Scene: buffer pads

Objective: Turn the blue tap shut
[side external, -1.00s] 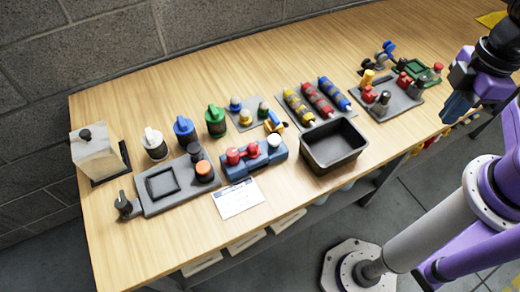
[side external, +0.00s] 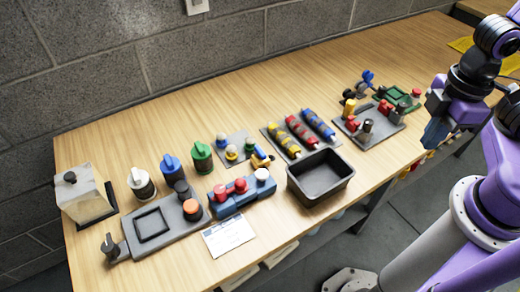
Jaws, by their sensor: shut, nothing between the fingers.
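A blue tap-like knob with an upright handle (side external: 171,167) stands at the back left of the table, between a white one (side external: 141,184) and a green one (side external: 201,157). Another small blue-topped piece (side external: 367,78) stands at the back right, so I cannot tell for sure which is the tap. The handle angles are too small to read. My gripper (side external: 434,134) is at the right, above the table's front edge, shut and empty. It is far from the blue knob and touches nothing that I can see.
A dark open bin (side external: 348,180) stands at the front middle. A grey tray with red and dark knobs (side external: 385,131) lies near my gripper. A blue block with red and white knobs (side external: 222,211) and a grey panel (side external: 135,245) stand front left.

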